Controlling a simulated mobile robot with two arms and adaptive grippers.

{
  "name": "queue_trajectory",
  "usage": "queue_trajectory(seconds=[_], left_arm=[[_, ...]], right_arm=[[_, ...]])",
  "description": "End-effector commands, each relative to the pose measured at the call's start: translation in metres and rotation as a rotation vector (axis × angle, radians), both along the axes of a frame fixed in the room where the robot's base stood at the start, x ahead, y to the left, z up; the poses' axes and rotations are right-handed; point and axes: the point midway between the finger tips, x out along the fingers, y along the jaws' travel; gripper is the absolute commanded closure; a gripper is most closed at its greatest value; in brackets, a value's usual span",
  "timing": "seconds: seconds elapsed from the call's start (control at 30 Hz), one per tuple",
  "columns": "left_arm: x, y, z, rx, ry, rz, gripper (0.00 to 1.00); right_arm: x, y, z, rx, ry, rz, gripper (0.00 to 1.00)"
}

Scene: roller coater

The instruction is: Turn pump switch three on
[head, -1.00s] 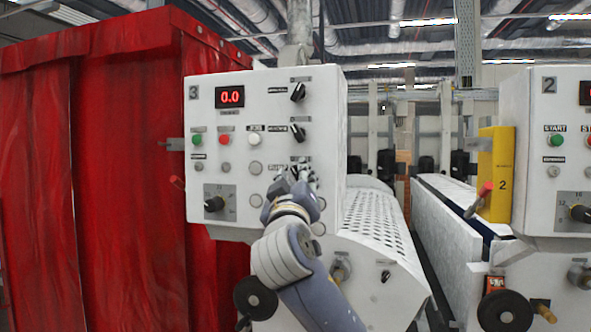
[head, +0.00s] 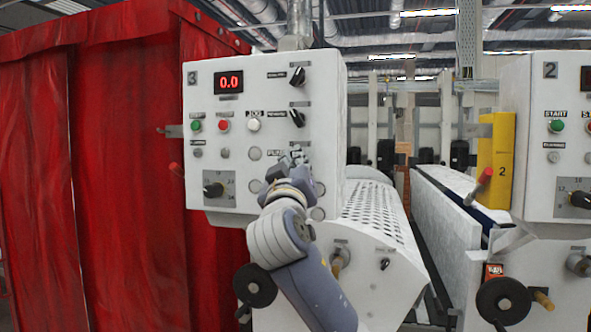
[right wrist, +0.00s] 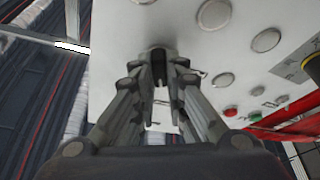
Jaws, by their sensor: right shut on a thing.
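The white control panel marked 3 (head: 237,150) stands in the middle of the head view with a red display reading 0.0. Its pump switch sits at the lower right, beside the partly covered "PUMP" label, and is hidden behind my right gripper (head: 297,157) in the head view. In the right wrist view my right gripper (right wrist: 159,66) has its fingertips close together around the dark pump switch knob (right wrist: 157,49) against the white panel. The knob's pointing direction is hidden by the fingers. My left gripper is not in view.
Two black selector knobs (head: 298,76) sit above the switch. Green (head: 196,126), red (head: 224,125) and white buttons are at the left. A red curtain (head: 125,160) hangs left of the panel. Panel 2 (head: 565,140) stands at the right, beyond a yellow post (head: 497,160).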

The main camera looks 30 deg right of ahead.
Motion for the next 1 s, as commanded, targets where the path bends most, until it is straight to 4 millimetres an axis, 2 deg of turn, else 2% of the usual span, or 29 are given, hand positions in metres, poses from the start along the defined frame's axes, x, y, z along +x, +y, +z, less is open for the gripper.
queue_trajectory(seconds=[0.03, 0.5, 0.7, 1.0], left_arm=[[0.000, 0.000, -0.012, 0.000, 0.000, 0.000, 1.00], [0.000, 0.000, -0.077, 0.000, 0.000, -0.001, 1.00], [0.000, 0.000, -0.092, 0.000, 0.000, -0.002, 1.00], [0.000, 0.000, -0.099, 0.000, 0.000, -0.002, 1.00]], right_arm=[[0.001, 0.001, -0.006, 0.021, -0.022, 0.004, 1.00], [0.002, 0.003, -0.007, 0.286, -0.330, 0.004, 1.00], [0.003, 0.004, -0.004, 0.404, -0.470, 0.003, 1.00], [0.004, 0.004, -0.001, 0.547, -0.639, 0.001, 1.00]])
